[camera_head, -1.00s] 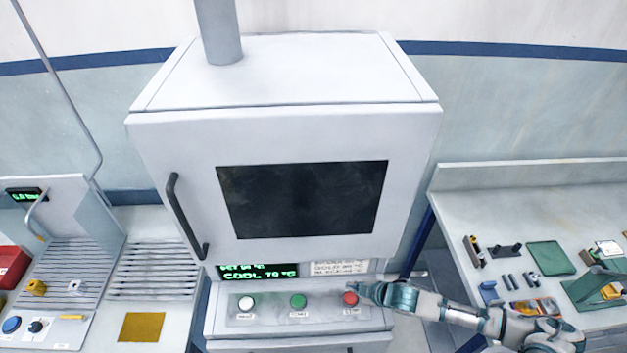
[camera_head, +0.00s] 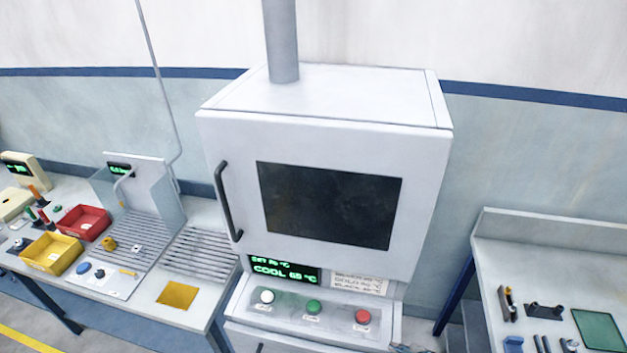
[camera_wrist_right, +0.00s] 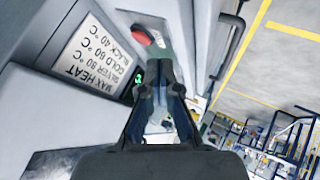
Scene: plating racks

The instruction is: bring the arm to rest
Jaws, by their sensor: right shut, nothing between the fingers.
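My right gripper (camera_wrist_right: 163,78) is shut and empty in the right wrist view, close to the oven's front panel. The red button (camera_wrist_right: 141,36) shows just beyond its fingertips, apart from them as far as I can tell. In the head view only a small piece of my right gripper (camera_head: 404,348) shows at the bottom edge, below and right of the red button (camera_head: 362,317). The white oven (camera_head: 325,250) has its door shut. Its green display (camera_head: 284,270) reads COOL, about 69 °C. My left gripper is not in view.
A left bench holds a yellow bin (camera_head: 52,254), a red bin (camera_head: 84,222) and slatted racks (camera_head: 200,254). A right bench (camera_head: 545,262) holds small tools and a green mat (camera_head: 599,330). A label plate (camera_wrist_right: 93,58) is beside the gripper.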

